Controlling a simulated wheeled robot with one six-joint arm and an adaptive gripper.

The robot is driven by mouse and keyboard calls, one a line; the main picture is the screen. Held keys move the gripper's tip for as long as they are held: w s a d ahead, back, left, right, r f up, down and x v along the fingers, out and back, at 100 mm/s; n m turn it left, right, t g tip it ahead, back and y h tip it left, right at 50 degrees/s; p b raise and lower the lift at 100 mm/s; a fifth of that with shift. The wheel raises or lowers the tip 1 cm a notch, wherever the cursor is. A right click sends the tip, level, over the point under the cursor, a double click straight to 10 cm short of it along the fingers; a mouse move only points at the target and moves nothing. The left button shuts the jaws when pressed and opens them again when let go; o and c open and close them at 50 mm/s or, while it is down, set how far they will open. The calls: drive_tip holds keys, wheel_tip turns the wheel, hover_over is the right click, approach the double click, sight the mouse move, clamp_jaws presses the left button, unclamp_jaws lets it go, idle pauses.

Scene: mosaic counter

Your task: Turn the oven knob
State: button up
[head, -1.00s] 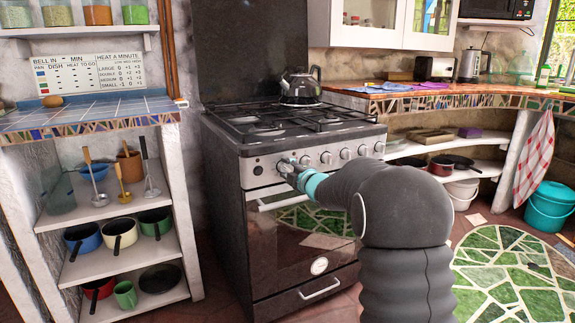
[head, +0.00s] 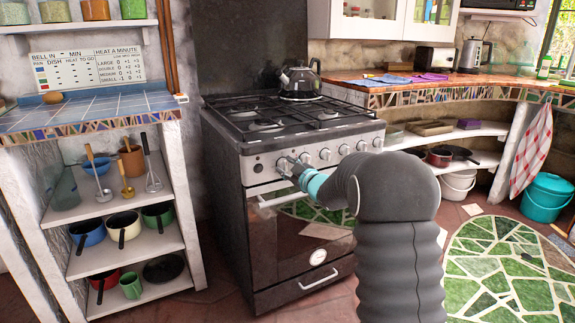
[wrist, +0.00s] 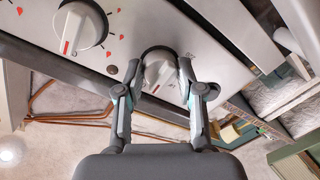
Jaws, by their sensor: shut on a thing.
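The oven (head: 300,262) is a dark cooker with a steel front panel and a row of light knobs. My gripper (head: 286,164) is at the left end of that row in the head view and hides most of the knob there. In the wrist view, my gripper (wrist: 158,80) has one finger on each side of a round oven knob (wrist: 158,70) and is shut on it. The knob has a pale raised grip, slightly tilted. A neighbouring knob (wrist: 82,27) with red marks around it is clear of the fingers.
A kettle (head: 300,80) stands on the back of the hob (head: 260,118). The oven door handle (head: 280,199) runs just below my gripper. Shelves with pots (head: 122,226) stand at the left. A green patterned rug (head: 505,262) lies at the right.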

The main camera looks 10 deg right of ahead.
drive_tip(key=shift+m, duration=0.4)
drive_tip(key=o, duration=1.1)
drive_tip(key=shift+d, duration=0.1)
drive_tip(key=shift+o, duration=0.2)
drive_tip(key=v, duration=1.2)
drive_tip(key=shift+f, duration=0.1)
